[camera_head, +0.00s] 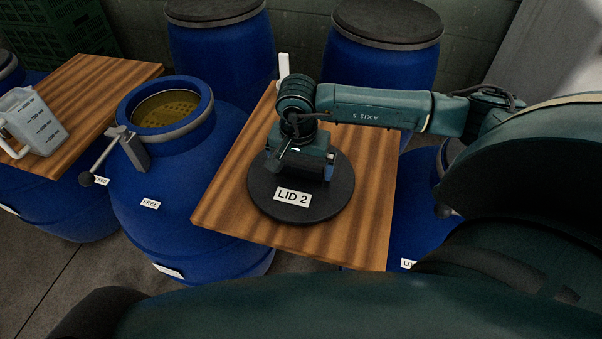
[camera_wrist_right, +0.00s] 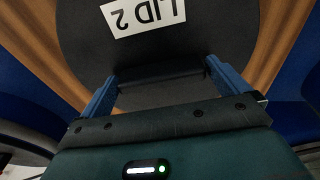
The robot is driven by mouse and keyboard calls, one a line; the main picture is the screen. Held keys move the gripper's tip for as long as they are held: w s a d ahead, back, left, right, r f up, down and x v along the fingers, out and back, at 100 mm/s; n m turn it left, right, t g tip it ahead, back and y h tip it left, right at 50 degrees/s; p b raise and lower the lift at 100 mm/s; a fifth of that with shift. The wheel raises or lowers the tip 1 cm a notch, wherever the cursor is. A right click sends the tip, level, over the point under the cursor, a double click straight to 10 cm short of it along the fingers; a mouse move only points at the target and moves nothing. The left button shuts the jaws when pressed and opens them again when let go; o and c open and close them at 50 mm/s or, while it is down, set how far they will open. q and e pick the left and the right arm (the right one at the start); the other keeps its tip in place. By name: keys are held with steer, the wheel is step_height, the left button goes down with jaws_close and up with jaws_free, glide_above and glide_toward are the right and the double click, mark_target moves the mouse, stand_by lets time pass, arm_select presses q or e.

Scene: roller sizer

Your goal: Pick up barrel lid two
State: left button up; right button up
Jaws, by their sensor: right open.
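Barrel lid two is a round black disc (camera_head: 337,205) with a white "LID 2" label (camera_head: 293,196). It lies flat on a wooden board in the middle of the head view. My right gripper (camera_head: 301,172) is directly over the lid, pointing down, and covers its far part. In the right wrist view the gripper's two blue fingers (camera_wrist_right: 162,84) are spread apart over the lid (camera_wrist_right: 215,35). A dark raised bar (camera_wrist_right: 160,76) on the lid lies between the fingers, with no clear grip on it. My left gripper is not in view.
An open blue barrel (camera_head: 165,190) with a clamp lever (camera_head: 105,155) and a "FREE" label stands left of the board (camera_head: 375,215). A measuring jug (camera_head: 35,122) stands on another board (camera_head: 95,85). Two lidded blue barrels (camera_head: 222,55) (camera_head: 380,65) stand behind.

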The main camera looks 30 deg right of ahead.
steer(key=shift+f, duration=0.1)
steer(key=shift+c, duration=0.2)
steer(key=c, duration=0.9)
